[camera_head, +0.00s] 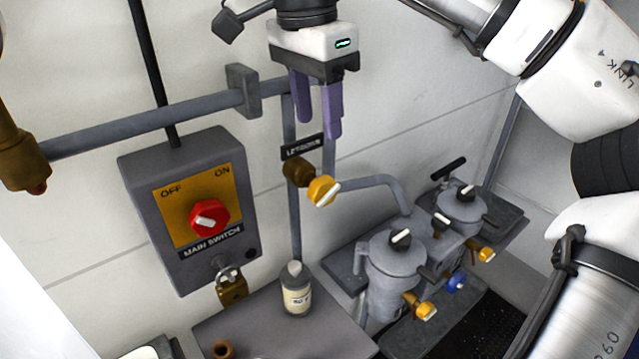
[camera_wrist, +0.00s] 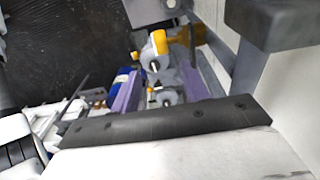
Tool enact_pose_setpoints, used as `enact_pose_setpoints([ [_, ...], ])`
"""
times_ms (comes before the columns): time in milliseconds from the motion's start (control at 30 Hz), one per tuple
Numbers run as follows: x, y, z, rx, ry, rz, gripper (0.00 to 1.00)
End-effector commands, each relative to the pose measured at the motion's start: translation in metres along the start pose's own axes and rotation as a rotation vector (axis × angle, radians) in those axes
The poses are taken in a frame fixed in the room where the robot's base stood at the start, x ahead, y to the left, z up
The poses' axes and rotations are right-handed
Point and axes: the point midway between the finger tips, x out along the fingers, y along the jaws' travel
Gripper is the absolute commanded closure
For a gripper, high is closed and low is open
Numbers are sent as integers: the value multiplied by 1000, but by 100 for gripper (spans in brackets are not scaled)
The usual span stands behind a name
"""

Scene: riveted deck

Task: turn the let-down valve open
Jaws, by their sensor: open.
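The let-down valve has a brass body (camera_head: 299,172) on a grey pipe, below a dark label plate (camera_head: 303,147). Its yellow round handle (camera_head: 323,190) carries a white bar that slants up to the right. My gripper (camera_head: 317,127) hangs above the valve, its two purple fingers pointing down, apart and empty. The fingertips are clear of the handle in the head view. In the wrist view the purple fingers (camera_wrist: 160,88) stand apart, with a yellow handle (camera_wrist: 155,46) beyond them; I cannot tell for certain that it is the let-down one.
A grey main switch box (camera_head: 200,262) with a red knob (camera_head: 208,216) is at left. A bottle (camera_head: 296,290) stands on the shelf below. Grey pots (camera_head: 393,275) with more yellow handles and a blue one (camera_head: 457,282) are at lower right. A horizontal pipe (camera_head: 150,126) runs behind.

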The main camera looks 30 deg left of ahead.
Motion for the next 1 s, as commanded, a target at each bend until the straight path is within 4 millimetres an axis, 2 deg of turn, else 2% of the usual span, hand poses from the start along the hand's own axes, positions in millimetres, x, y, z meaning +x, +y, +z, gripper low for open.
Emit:
enact_pose_setpoints([
  [133,-13,2,-8,-8,-89,-21,55],
  [267,-7,2,-9,-13,-103,-22,55],
  [1000,104,-1,3,-12,-99,-21,55],
])
